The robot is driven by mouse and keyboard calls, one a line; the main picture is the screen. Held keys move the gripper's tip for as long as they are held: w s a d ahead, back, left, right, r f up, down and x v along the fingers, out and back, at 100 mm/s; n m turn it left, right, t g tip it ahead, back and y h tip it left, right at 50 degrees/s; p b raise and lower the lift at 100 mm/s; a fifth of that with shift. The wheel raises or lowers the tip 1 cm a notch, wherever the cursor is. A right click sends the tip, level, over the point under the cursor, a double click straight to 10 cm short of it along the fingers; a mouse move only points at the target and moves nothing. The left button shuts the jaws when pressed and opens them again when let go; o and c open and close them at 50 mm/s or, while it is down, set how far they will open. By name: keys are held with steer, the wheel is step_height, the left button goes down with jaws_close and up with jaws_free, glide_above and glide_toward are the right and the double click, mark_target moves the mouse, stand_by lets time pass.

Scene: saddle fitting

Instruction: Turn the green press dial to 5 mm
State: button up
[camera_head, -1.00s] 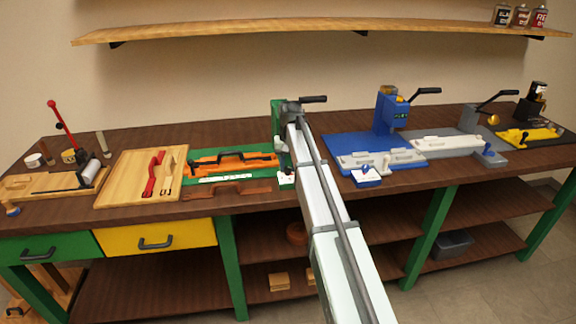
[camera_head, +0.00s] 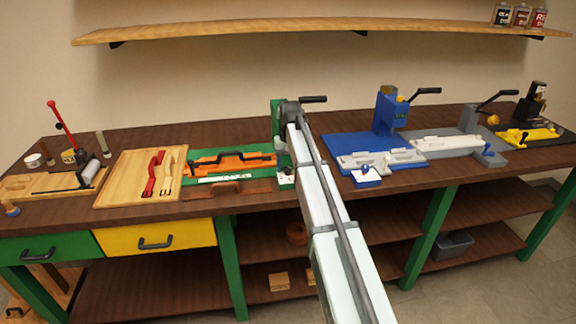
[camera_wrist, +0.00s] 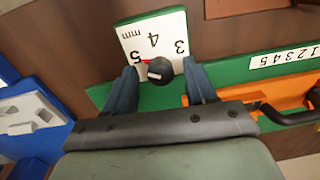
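The green press (camera_head: 277,116) stands at the middle of the bench, partly hidden behind my arm. Its white dial plate (camera_wrist: 168,28) shows 3, 4, 5 and "mm" in the wrist view, and a corner of it shows in the head view (camera_head: 286,179). The black dial knob (camera_wrist: 159,71) has a red pointer mark (camera_wrist: 147,62) close to the 5; the knob partly covers that area. My gripper (camera_wrist: 160,74) has a finger on each side of the knob, with a small gap visible on both sides. It looks open around the knob.
An orange fixture (camera_head: 235,161) with a black handle lies on the green base beside the press. A blue press (camera_head: 388,112) with a blue base stands to the right. A wooden board (camera_head: 118,181) with red and tan tools lies left.

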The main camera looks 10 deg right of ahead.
mark_target(289, 167)
step_height(289, 167, up, 14)
steer(key=shift+d, duration=0.2)
stand_by(0.6)
steer(key=shift+f, duration=0.15)
